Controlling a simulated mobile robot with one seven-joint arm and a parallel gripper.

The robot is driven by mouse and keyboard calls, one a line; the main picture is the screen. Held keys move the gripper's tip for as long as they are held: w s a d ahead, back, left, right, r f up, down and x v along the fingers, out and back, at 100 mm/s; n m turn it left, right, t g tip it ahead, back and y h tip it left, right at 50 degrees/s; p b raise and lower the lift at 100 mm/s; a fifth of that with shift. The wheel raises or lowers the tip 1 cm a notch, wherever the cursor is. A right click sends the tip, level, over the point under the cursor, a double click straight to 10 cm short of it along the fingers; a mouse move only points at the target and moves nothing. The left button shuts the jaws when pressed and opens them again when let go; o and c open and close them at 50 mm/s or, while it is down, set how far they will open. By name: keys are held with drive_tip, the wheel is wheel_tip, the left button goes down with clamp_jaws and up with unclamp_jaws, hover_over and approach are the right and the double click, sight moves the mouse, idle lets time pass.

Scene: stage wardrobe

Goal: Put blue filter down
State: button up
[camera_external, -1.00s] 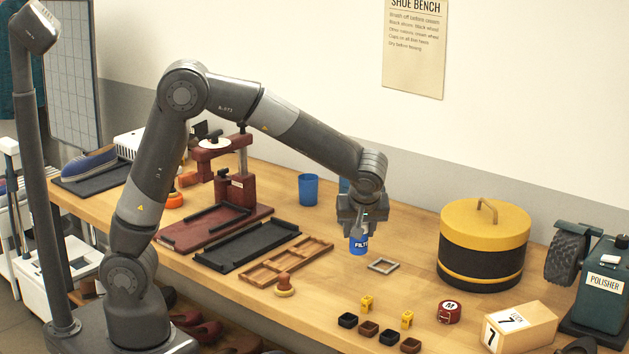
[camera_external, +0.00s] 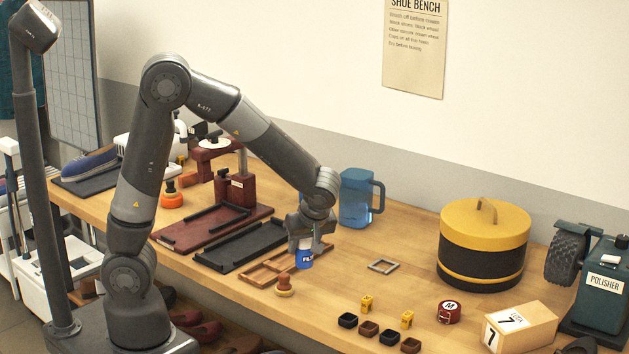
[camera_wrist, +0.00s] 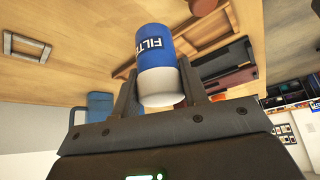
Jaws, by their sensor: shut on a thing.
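The blue filter (camera_external: 304,258) is a small cylinder with a blue label reading "FILT" and a white end. My gripper (camera_external: 302,240) is shut on it, and the filter hangs below the fingers, over or near the right end of the wooden compartment tray (camera_external: 262,276). I cannot tell whether it touches anything below. In the wrist view the filter (camera_wrist: 157,60) stands between my two fingers (camera_wrist: 160,95), label outward. My gripper hides part of the tray.
A small grey square frame (camera_external: 382,266) lies on clear bench to the right. A wooden brush-like knob (camera_external: 284,285) stands in front of the tray. A black tray (camera_external: 240,245) lies to the left, and a blue pitcher (camera_external: 357,198) stands behind my gripper.

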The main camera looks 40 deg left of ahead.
sight(304, 258)
drive_tip(key=shift+w+a+f, duration=0.5)
drive_tip(key=shift+w, duration=0.15)
drive_tip(key=shift+f, duration=2)
drive_tip(key=o, duration=1)
drive_tip(key=shift+f, duration=0.1)
